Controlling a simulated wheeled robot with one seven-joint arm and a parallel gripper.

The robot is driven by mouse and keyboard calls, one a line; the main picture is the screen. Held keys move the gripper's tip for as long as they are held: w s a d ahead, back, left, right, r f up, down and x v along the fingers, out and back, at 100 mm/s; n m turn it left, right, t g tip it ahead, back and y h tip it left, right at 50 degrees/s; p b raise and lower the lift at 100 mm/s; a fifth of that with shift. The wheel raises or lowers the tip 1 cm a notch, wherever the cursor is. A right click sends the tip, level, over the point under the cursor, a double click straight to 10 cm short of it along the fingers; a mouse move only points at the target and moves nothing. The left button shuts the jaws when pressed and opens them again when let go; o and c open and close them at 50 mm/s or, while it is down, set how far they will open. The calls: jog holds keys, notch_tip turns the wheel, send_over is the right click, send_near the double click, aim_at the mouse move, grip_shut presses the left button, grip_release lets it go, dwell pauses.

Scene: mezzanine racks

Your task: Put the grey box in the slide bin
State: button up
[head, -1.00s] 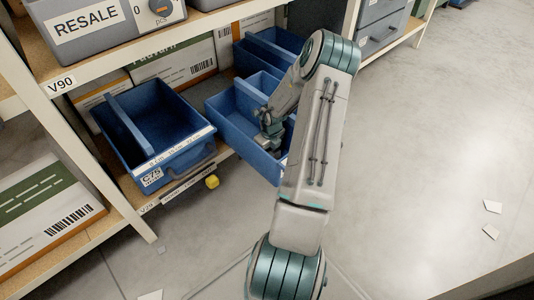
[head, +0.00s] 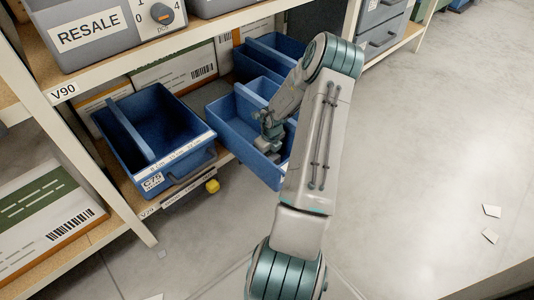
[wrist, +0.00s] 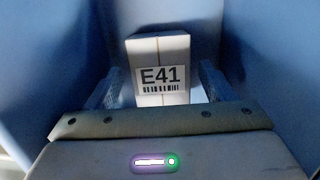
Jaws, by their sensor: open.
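A light grey box (wrist: 160,60) with a white E41 barcode label stands inside a blue bin (wrist: 255,55) in the wrist view. The two fingers of my gripper (wrist: 160,88) are apart, one on each side of the box. I cannot tell whether either finger touches it. In the head view, my gripper (head: 269,142) reaches down into the blue bin (head: 228,121) that juts out from the lower shelf. My arm hides part of that bin, and the box cannot be made out clearly there. No bin label reads as slide bin.
A further blue bin (head: 280,52) is behind. A grey RESALE bin (head: 90,33) sits on the shelf above. The floor at right is mostly clear.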

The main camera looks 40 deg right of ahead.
aim_at(270, 156)
notch_tip(270, 156, up, 10)
jog(key=s+p, duration=0.2)
jog(key=p, duration=0.4)
jog(key=w+a+r+n+t+h, duration=0.2)
jog(key=w+r+n, duration=0.3)
jog(key=w+r, duration=0.15)
jog(key=w+a+r+n+t+y, duration=0.1)
jog(key=w+a+r+n+t, duration=0.1)
jog(key=a+r+n, duration=0.5)
jog(key=w+a+r+n+t+y, duration=0.1)
jog(key=w+a+r+n+t, duration=0.1)
jog(key=a+r+n, duration=0.5)
jog(key=s+a+r+n+g+y, duration=0.3)
jog(key=s+a+n, duration=0.4)
jog(key=a, duration=0.6)
jog(key=s+r+n+g+h, duration=0.1)
jog(key=s+n, duration=0.3)
jog(key=s, duration=0.6)
jog(key=s+a+r+n+g+h, duration=0.1)
jog(key=s+n, duration=0.4)
jog(key=s, duration=0.5)
jog(key=shift+s+r+g+h+b, duration=0.15)
jog(key=shift+r+g+h+b, duration=0.15)
jog(key=shift+r+g+h, duration=0.4)
jog(key=shift+f, duration=0.25)
